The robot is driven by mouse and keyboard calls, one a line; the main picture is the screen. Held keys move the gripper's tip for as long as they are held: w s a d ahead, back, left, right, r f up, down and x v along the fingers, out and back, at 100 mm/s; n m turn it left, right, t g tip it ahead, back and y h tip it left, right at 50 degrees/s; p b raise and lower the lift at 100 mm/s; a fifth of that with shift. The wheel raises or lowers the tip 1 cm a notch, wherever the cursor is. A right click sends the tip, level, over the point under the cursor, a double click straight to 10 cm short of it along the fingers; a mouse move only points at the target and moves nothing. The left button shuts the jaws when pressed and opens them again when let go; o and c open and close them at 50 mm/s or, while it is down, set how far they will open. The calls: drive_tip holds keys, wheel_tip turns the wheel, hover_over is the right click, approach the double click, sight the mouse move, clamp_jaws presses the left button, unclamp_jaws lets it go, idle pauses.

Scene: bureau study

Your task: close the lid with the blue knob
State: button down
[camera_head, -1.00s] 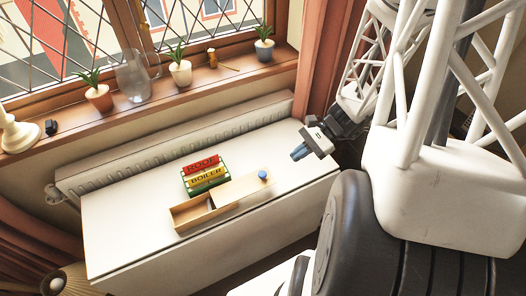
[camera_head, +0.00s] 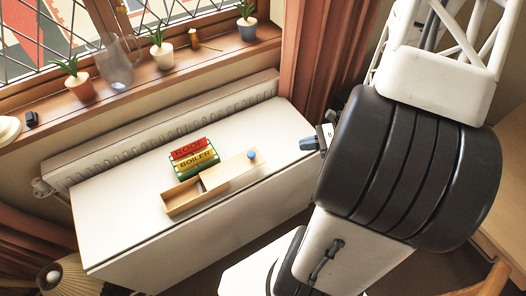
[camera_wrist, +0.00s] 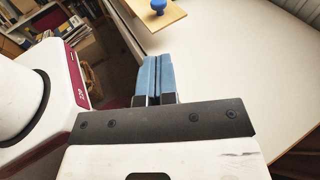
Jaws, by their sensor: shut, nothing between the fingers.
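A light wooden box (camera_head: 183,200) lies on the white table, its left part open and its inside showing. Its wooden lid (camera_head: 230,172) covers the right part and carries a round blue knob (camera_head: 252,155) near the right end. In the wrist view the lid (camera_wrist: 163,17) and blue knob (camera_wrist: 158,6) show at the top edge. My gripper (camera_head: 309,144) is to the right of the knob, apart from it, near the table's right end. In the wrist view its blue fingers (camera_wrist: 157,72) are together with nothing between them.
The white table (camera_head: 120,215) is otherwise clear. A radiator (camera_head: 150,130) runs behind it, below a sill with potted plants (camera_head: 161,58) and a glass vase (camera_head: 116,68).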

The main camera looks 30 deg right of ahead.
sight(224, 177)
drive_tip(key=shift+a, duration=0.15)
drive_tip(key=shift+x, duration=6.85)
drive_tip(key=shift+w, duration=0.1)
drive_tip(key=shift+a, duration=7.4)
drive_tip(key=shift+d+r, duration=0.1)
drive_tip(key=shift+d, duration=0.05)
drive_tip(key=v, duration=1.3)
drive_tip(key=shift+s+d, duration=0.25)
